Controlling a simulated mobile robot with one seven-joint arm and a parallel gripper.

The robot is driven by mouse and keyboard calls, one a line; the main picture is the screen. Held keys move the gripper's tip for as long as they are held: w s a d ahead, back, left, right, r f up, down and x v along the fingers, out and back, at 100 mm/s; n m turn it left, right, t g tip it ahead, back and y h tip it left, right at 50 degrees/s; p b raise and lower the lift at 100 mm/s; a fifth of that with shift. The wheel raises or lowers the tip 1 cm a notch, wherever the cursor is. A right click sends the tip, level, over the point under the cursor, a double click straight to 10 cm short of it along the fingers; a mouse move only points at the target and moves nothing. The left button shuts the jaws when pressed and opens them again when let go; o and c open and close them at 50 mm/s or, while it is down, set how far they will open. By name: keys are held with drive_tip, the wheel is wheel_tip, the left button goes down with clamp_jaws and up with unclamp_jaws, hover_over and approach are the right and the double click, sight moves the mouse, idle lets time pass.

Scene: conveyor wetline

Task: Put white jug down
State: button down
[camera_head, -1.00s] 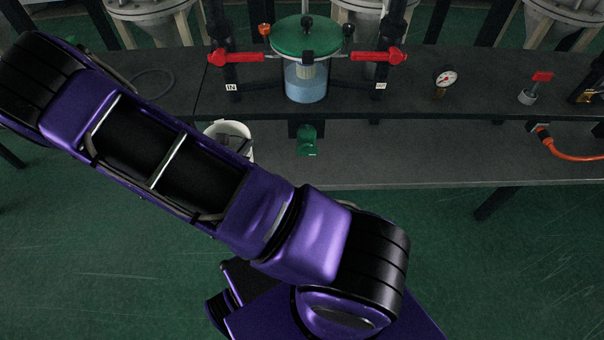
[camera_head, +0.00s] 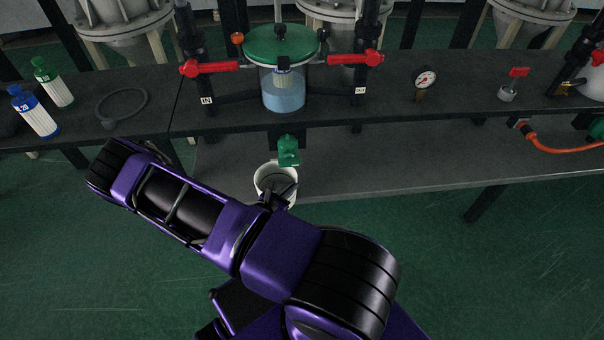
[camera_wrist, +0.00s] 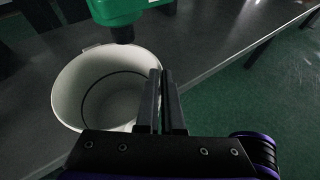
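The white jug (camera_head: 264,176) is at the front of the lower shelf, just below the green tap (camera_head: 288,151). Its open top also shows in the wrist view (camera_wrist: 73,85), with a dark ring line inside and no clear liquid. In the wrist view my gripper (camera_wrist: 162,73) is closed to a narrow gap around the jug's right wall, one finger inside and one outside. The green tap (camera_wrist: 118,12) is close to the jug's far rim. My arm hides part of the jug in the head view. I cannot tell whether its base touches the shelf (camera_head: 400,170).
A clear vessel (camera_head: 283,92) with a green lid and red handles stands above on the bench. A gauge (camera_head: 425,80), an orange hose (camera_head: 560,147) and two bottles (camera_head: 36,112) are to the sides. The lower shelf is clear right of the jug.

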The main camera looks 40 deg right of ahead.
drive_tip(key=r+b+x, duration=0.1)
drive_tip(key=x, duration=0.7)
drive_tip(key=shift+w+d+r, duration=0.2)
drive_tip(key=shift+d+r, duration=0.2)
drive_tip(key=shift+f, duration=0.15)
drive_tip(key=c, duration=1.1)
unclamp_jaws()
drive_tip(key=shift+o, duration=0.2)
